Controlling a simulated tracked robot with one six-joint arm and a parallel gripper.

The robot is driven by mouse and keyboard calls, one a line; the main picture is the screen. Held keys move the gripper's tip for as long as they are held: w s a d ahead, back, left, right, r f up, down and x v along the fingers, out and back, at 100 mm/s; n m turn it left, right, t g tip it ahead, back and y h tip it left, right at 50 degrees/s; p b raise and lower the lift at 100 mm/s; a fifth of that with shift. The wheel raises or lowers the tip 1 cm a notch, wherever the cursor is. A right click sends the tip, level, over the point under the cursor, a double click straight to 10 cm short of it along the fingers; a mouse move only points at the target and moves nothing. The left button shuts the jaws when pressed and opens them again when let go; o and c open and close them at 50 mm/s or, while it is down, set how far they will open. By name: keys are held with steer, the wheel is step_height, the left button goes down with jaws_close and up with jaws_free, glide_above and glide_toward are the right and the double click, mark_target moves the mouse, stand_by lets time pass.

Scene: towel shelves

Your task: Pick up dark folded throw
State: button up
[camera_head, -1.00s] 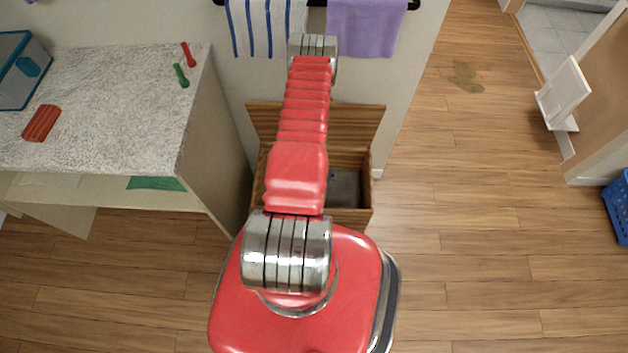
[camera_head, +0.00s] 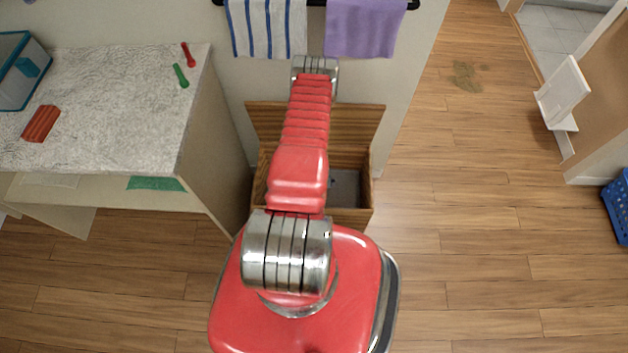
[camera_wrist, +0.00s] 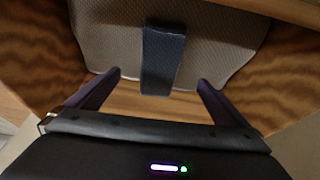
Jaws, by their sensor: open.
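A dark blue-grey folded cloth (camera_wrist: 163,60), which looks like the throw, lies in the wooden chest in the wrist view. It rests over a lighter grey, textured surface (camera_wrist: 105,40). My gripper (camera_wrist: 159,80) is open and empty, with one finger on each side of the near end of the dark cloth. Gaps show between the fingers and the cloth; I cannot tell the height between them. In the head view my arm hides my gripper and much of the chest's inside.
The open wooden chest (camera_head: 353,216) has its lid raised against the wall. Its walls stand close around my gripper. A grey-topped counter (camera_head: 110,110) is to the left. A striped towel (camera_head: 268,28) and a purple towel (camera_head: 362,28) hang above.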

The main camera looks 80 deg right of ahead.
steer(key=shift+x, duration=2)
steer(key=shift+x, duration=2.65)
steer(key=shift+w+d+r, duration=0.1)
steer(key=c, duration=1.4)
steer(key=shift+o, duration=0.2)
steer(key=shift+r, duration=0.1)
step_height(320, 180, up, 18)
